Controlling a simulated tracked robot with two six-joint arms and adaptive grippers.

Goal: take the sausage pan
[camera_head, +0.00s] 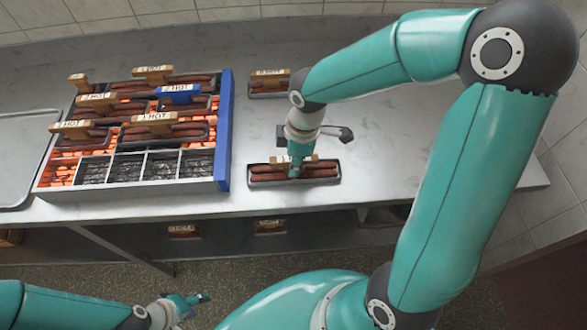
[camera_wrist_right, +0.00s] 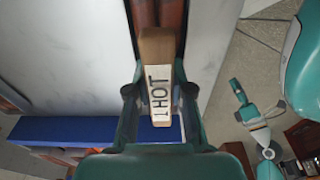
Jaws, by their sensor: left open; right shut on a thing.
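A sausage pan (camera_head: 325,179), a dark tray with brown sausages and a wooden handle, rests on the grey counter right of the grill. My right gripper (camera_head: 296,168) is above it and shut on its handle. In the right wrist view, the handle (camera_wrist_right: 157,85) carries a white label that seems to read "1 HOT", and my right gripper's fingers (camera_wrist_right: 155,100) stand on both sides of it. Sausages (camera_wrist_right: 172,15) show beyond the handle. My left gripper (camera_head: 193,299) is open and empty, low at the bottom left, below the counter's front edge.
The grill (camera_head: 125,165) holds several sausage pans over glowing coals, with empty dark cells in front and a blue wall (camera_head: 226,130) on its right. Another pan (camera_head: 268,90) stands behind on the counter. A metal tray (camera_head: 22,140) lies left. Pans (camera_head: 183,231) show below the counter.

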